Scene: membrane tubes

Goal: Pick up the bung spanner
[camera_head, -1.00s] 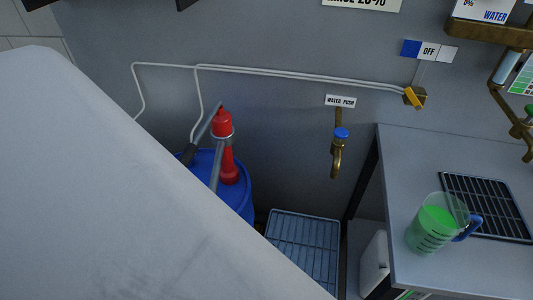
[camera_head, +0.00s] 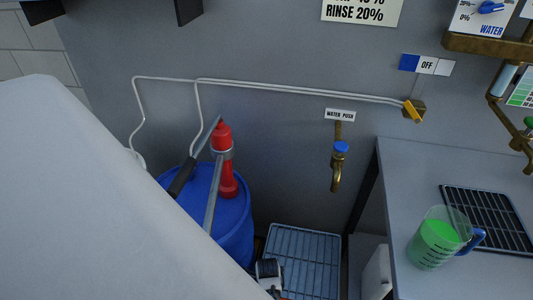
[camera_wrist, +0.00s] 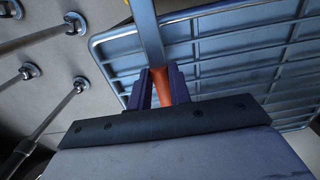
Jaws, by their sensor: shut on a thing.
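In the wrist view, my gripper (camera_wrist: 158,80) has its two dark fingers closed on an orange-red handle. A flat grey-blue bar runs on from this handle to the top edge; together they look like the bung spanner (camera_wrist: 147,35). The bar's far end is out of view. A blue metal grating (camera_wrist: 225,45) lies beyond the spanner, and I cannot tell the gap between them.
A blue drum (camera_head: 235,237) with a red pump (camera_head: 223,150) stands by the wall. A floor grating (camera_head: 305,245) lies beside it, below a brass tap (camera_head: 338,165). A bench (camera_head: 405,175) at right holds a jug of green liquid (camera_head: 436,242).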

